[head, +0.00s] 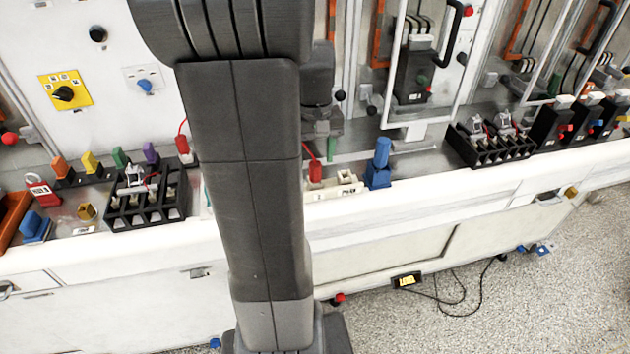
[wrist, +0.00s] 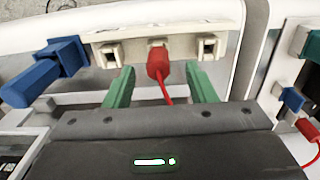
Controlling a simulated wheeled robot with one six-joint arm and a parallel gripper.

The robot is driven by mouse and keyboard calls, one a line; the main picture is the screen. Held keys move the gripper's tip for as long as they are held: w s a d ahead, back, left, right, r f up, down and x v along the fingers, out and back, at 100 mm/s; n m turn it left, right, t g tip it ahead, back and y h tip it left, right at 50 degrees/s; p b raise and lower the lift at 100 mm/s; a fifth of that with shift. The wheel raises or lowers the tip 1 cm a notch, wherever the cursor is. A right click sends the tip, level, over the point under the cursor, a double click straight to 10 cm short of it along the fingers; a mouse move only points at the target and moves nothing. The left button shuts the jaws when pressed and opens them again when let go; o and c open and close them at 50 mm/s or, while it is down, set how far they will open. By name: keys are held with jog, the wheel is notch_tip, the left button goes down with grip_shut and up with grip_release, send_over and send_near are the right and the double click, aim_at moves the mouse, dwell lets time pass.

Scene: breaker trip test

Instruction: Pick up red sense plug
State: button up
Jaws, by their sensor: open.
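The red sense plug (wrist: 158,62) stands in the middle socket of a cream holder (wrist: 105,52) in the wrist view, with its red lead running down toward my gripper. My gripper (wrist: 160,88) is open, its two green fingers apart, one to each side of the plug and its lead. The fingertips are near the plug's lower end in the picture; I cannot tell whether they touch it. In the head view a red plug (head: 315,171) shows in the cream holder (head: 345,190) just right of my arm. My gripper is mostly hidden there behind my arm.
A blue block-like part (wrist: 45,75) stands close left of the holder in the wrist view, and in the head view (head: 380,165) right of it. Another red plug (head: 184,148) is left of my arm. Black racks (head: 150,200) and a clear-fronted panel (head: 415,60) stand along the bench.

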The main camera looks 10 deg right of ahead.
aim_at(315, 164)
jog(key=shift+w+d+f, duration=0.1)
jog(key=shift+w+f, duration=0.05)
jog(key=shift+f, duration=1)
jog(key=shift+w+d+f, duration=0.1)
jog(key=shift+w+f, duration=0.05)
jog(key=shift+f, duration=1)
jog(key=c, duration=1.1)
notch_tip(315, 164, up, 9)
jog(key=shift+r, duration=0.1)
jog(key=d, duration=0.2)
jog(key=d+p, duration=0.1)
jog(key=d, duration=0.2)
jog(key=d+p, duration=0.1)
jog(key=d, duration=0.1)
jog(key=shift+w+d+r, duration=0.15)
jog(key=shift+d+r, duration=0.05)
jog(key=shift+r, duration=0.2)
